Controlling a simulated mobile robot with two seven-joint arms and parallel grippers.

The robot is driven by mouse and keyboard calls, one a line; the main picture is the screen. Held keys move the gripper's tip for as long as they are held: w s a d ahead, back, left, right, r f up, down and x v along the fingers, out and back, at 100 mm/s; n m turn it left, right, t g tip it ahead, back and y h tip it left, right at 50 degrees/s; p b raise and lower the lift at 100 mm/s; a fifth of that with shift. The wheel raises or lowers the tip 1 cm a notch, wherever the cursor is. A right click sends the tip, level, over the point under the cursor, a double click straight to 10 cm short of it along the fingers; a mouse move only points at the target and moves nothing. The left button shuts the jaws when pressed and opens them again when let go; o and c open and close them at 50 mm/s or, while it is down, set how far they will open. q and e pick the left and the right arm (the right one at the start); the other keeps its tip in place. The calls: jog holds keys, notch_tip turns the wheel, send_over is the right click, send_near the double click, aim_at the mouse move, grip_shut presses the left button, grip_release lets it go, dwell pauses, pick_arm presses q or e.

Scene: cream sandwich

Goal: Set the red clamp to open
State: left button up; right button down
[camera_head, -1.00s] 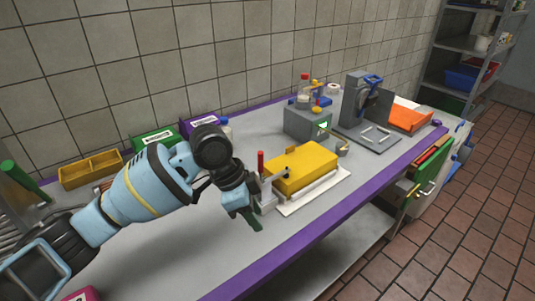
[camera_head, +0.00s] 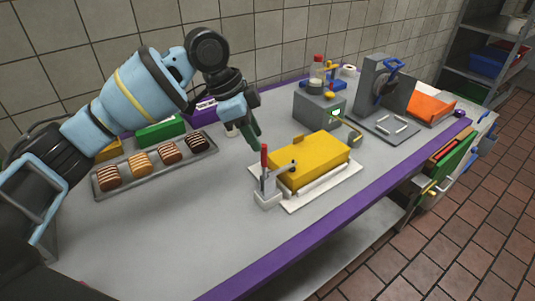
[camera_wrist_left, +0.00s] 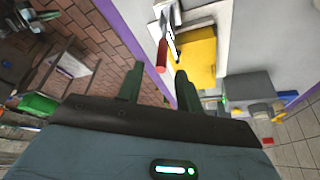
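The red clamp stands at the near left corner of a white board, its red handle (camera_head: 264,158) upright above a grey metal base (camera_head: 268,198). Its arm reaches right to the edge of a yellow block (camera_head: 316,158) on the board. My left gripper (camera_head: 255,138) is open and empty, its dark green fingers just above and left of the handle's top in the head view. In the left wrist view the red handle (camera_wrist_left: 161,56) shows beyond the two spread fingertips (camera_wrist_left: 160,72), roughly in line with the gap. Contact cannot be told. My right gripper is not in view.
A tray (camera_head: 125,190) of striped cream sandwiches lies left under my arm. A grey box (camera_head: 318,115) with a lever stands behind the yellow block, and a grey press (camera_head: 385,95) is farther right. Purple edging (camera_head: 300,245) marks the table front; the grey tabletop before the clamp is clear.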

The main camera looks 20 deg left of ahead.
aim_at(264, 162)
pick_arm(q)
jog(key=x, duration=0.7)
jog(key=shift+w+d+f, duration=0.1)
jog(key=shift+w+f, duration=0.1)
jog(key=shift+f, duration=0.15)
grip_shut()
